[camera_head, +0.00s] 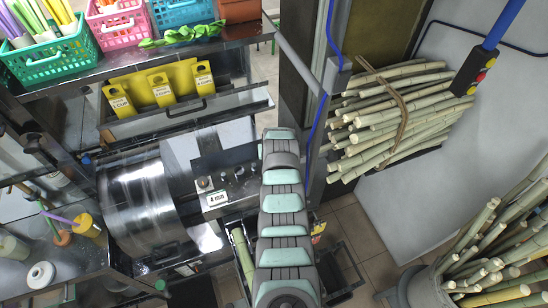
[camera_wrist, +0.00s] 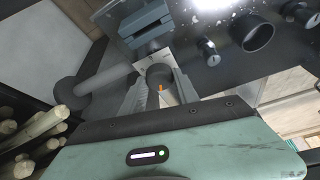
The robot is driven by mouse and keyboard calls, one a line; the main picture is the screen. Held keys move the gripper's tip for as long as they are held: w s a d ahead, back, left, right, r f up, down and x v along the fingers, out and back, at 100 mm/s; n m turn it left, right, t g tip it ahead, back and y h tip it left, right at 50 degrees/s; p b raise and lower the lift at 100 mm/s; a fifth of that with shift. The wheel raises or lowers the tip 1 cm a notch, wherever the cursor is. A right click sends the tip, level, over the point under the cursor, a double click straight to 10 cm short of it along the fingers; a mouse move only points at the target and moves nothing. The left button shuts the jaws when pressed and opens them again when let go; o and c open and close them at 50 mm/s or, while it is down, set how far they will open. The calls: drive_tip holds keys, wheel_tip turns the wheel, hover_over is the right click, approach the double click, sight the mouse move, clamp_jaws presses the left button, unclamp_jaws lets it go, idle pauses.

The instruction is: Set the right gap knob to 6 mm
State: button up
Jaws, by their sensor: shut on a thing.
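In the wrist view, a dark round knob with a small orange mark (camera_wrist: 160,76) sits on the dark machine panel (camera_wrist: 215,80); I take it to be the right gap knob. Pale scale marks show beside it, too small to read. My gripper (camera_wrist: 160,94) reaches up from the teal wrist housing, its grey fingers on either side of the knob and shut on it. My arm covers the gripper and the held knob there.
Other panel knobs (camera_wrist: 207,50) lie right of my gripper, and a dark bar with a rounded end (camera_wrist: 68,91) lies left. A shiny drum (camera_head: 140,200), yellow cup holders (camera_head: 160,85) and baskets (camera_head: 48,50) are left.

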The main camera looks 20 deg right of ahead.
drive_tip(key=shift+m, duration=0.3)
clamp_jaws()
drive_tip(key=m+b, duration=0.1)
drive_tip(key=m+h+b, duration=0.1)
drive_tip(key=shift+w+a+f+m+b, duration=0.15)
drive_tip(key=shift+f+m+b, duration=0.1)
drive_tip(key=shift+m+b, duration=0.15)
drive_tip(key=m+b, duration=0.1)
drive_tip(key=b, duration=0.2)
drive_tip(key=m+g+h+b, duration=0.1)
drive_tip(key=m+b, duration=0.1)
drive_tip(key=b, duration=0.1)
drive_tip(key=shift+a+f+m, duration=0.1)
drive_tip(key=shift+f+m, duration=0.1)
drive_tip(key=shift+m, duration=0.1)
drive_tip(key=m+g+b, duration=0.1)
drive_tip(key=m+b, duration=0.2)
drive_tip(key=b, duration=0.4)
drive_tip(key=shift+h+b, duration=0.35)
drive_tip(key=shift+h, duration=0.05)
drive_tip(key=m+b, duration=0.1)
drive_tip(key=b, duration=0.3)
drive_tip(key=shift+w+r+g, duration=0.1)
drive_tip(key=shift+r+g, duration=0.1)
drive_tip(key=shift+g, duration=0.2)
drive_tip(key=m+b, duration=0.1)
drive_tip(key=b, duration=0.3)
drive_tip(key=shift+r+m+g, duration=0.15)
drive_tip(key=shift+m+g, duration=0.15)
